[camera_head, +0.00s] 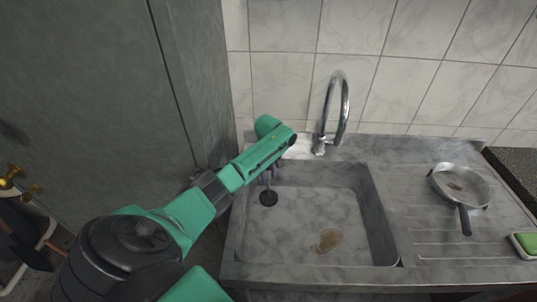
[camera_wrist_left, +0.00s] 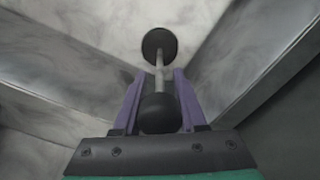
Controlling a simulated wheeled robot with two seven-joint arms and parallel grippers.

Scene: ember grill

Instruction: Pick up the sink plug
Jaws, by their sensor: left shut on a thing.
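The sink plug has a dark round knob (camera_wrist_left: 158,113), a thin metal rod and a dark round end. My left gripper (camera_wrist_left: 156,95) is shut on it, with the purple fingers on either side of the knob and rod. In the head view the left gripper (camera_head: 267,178) points down into the left back corner of the sink. The plug's dark end (camera_head: 268,198) shows just below the fingers. I cannot tell whether it touches the sink floor. The drain is not clearly seen. My right gripper is not in view.
The stone sink (camera_head: 383,225) has walls close to the left gripper. A chrome faucet (camera_head: 343,105) stands behind it. A brown stain (camera_head: 329,240) marks the sink floor. A pan (camera_head: 461,187) and a green sponge (camera_head: 527,244) are on the drainboard. A tall grey panel (camera_head: 90,90) stands at left.

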